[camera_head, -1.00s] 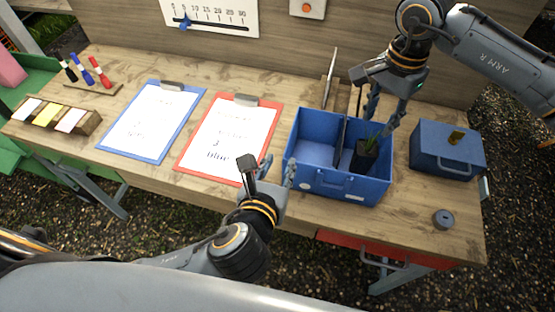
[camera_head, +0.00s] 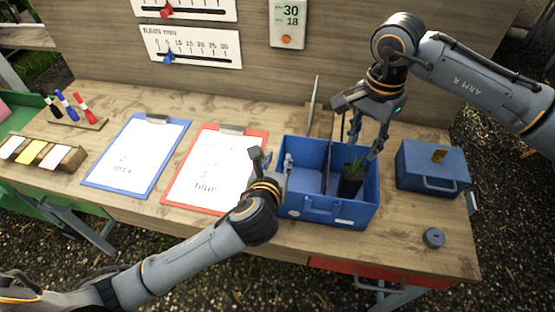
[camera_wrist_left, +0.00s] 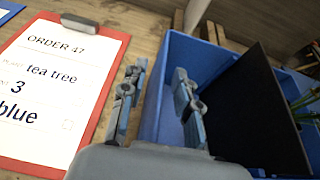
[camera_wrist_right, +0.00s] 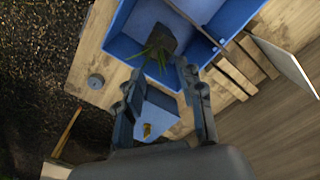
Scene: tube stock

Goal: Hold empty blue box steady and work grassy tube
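The blue box (camera_head: 330,212) stands on the bench, split by a dark divider into two compartments. It is not empty: a black tube with green grassy leaves (camera_head: 350,187) stands in its right compartment. My left gripper (camera_head: 277,162) is at the box's left wall. In the left wrist view its open fingers (camera_wrist_left: 158,72) straddle that wall, one outside and one inside, with gaps visible. My right gripper (camera_head: 364,148) is above the right compartment, open and empty, fingers pointing down near the leaves. In the right wrist view the tube (camera_wrist_right: 164,38) lies beyond the fingertips, apart from them.
A closed blue case (camera_head: 432,168) stands right of the box, with a small grey disc (camera_head: 433,238) in front. A red clipboard (camera_head: 180,200) and a blue clipboard (camera_head: 98,182) lie at left. A wooden rack (camera_head: 321,122) stands behind the box.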

